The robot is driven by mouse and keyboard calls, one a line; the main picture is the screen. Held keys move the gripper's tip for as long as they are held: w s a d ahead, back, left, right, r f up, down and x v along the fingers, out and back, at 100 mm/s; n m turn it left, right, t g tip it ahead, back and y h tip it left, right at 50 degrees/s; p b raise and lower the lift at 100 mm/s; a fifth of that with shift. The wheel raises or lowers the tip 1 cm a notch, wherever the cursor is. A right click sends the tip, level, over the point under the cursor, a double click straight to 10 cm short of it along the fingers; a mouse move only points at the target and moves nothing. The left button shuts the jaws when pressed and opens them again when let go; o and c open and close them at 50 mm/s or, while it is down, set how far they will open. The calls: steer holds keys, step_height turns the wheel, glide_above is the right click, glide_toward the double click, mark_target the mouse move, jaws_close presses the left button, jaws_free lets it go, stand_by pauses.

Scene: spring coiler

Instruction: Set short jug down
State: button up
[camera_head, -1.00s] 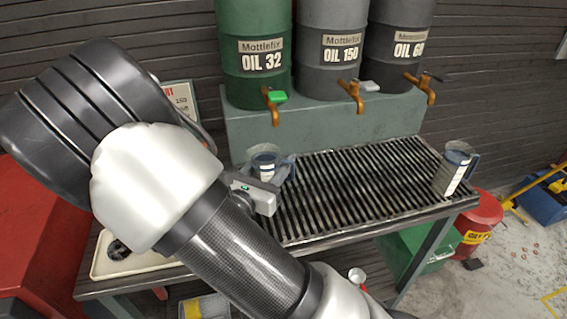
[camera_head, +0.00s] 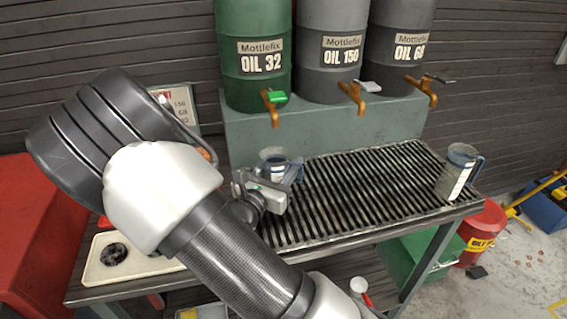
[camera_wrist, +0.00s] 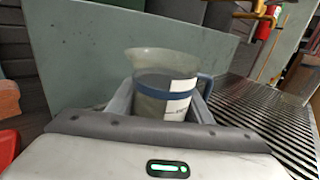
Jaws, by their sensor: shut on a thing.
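A short jug (camera_head: 272,160) with a blue band and a white label stands upright between the fingers of my gripper (camera_head: 285,176), at the left end of the slatted grate. In the wrist view the jug (camera_wrist: 165,85) sits between both fingers of my gripper (camera_wrist: 160,105), with its spout to the left and its blue handle to the right. The gripper is shut on the jug. The jug's base is hidden behind the gripper body, so I cannot tell whether it touches the grate.
The slatted grate (camera_head: 350,190) is mostly clear. A taller jug (camera_head: 458,172) stands at its right end. Behind are several oil drums, including a green one (camera_head: 252,85), with taps (camera_head: 352,97) overhanging the grate. A cream tray (camera_head: 105,275) lies at the left.

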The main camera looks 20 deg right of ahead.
mark_target(271, 179)
steer(key=o, duration=1.3)
steer(key=shift+c, duration=0.2)
steer(key=shift+r, duration=0.15)
steer(key=p+v, duration=0.2)
steer(key=v, duration=1)
steer(key=shift+p, duration=0.35)
